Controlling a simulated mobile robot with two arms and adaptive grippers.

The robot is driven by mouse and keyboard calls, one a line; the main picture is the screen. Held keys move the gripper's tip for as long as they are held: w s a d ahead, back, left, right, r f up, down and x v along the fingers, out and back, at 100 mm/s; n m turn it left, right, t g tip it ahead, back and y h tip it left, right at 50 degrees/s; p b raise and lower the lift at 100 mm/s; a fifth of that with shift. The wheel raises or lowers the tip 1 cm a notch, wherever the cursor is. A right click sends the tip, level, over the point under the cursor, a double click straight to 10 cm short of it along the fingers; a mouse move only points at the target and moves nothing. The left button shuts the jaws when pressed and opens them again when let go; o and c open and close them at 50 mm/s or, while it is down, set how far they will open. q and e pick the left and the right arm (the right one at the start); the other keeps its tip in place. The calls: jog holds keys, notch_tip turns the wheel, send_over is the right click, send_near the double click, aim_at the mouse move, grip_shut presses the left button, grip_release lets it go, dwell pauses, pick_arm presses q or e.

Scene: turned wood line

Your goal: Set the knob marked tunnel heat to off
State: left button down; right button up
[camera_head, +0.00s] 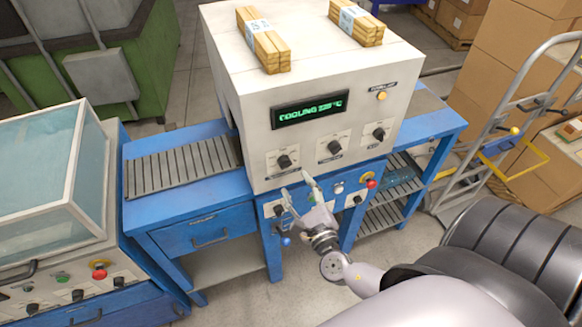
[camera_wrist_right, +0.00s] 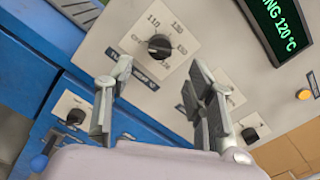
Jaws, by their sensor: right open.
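A black knob on the lower left of the white tunnel front shows in the head view (camera_head: 284,161) and large in the right wrist view (camera_wrist_right: 158,47). Its dial has numbers around it, among them 110; its label is too blurred to read. I cannot tell exactly where its pointer stands. The knob looks like the tunnel heat one. My right gripper (camera_head: 295,187) is open and empty, just below this knob in the head view; in the wrist view its fingers (camera_wrist_right: 155,88) are spread apart, not touching it. My left gripper is not in view.
Two similar knobs, a middle one (camera_head: 334,147) and a right one (camera_head: 379,134), sit beside it. A green display (camera_head: 310,110) reads cooling, 120 °C in the wrist view. An orange lamp (camera_head: 382,95) is above. A red button (camera_head: 371,184) is on the blue frame below.

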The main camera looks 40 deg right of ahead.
jog(key=shift+v, duration=2.05)
jog(key=shift+f, duration=0.1)
jog(key=s+d+f+m+g+b, duration=0.1)
jog(key=s+f+m+g+b, duration=0.25)
jog(key=f, duration=0.75)
jog(key=s+d+f+m+g, duration=0.1)
jog(key=s+f+m+g, duration=0.25)
jog(key=f+m, duration=0.6)
jog(key=s+d+f+m+g+b, duration=0.1)
jog(key=s+f+m+g+b, duration=0.2)
jog(key=f, duration=1)
jog(key=s+a+f+m+g+y+b, duration=0.1)
jog(key=s+a+f+m+g+y, duration=0.1)
jog(key=s+f+m, duration=0.8)
jog(key=s+a+f+m+g+y+b, duration=0.2)
jog(key=s+a+f+m+g, duration=0.2)
jog(key=s+a+f+m, duration=0.3)
jog(key=s+f+m, duration=0.4)
jog(key=s, duration=0.1)
jog(key=shift+s+f+g, duration=0.25)
jog(key=shift+g, duration=0.05)
jog(key=shift+a, duration=0.1)
jog(key=shift+c, duration=0.5)
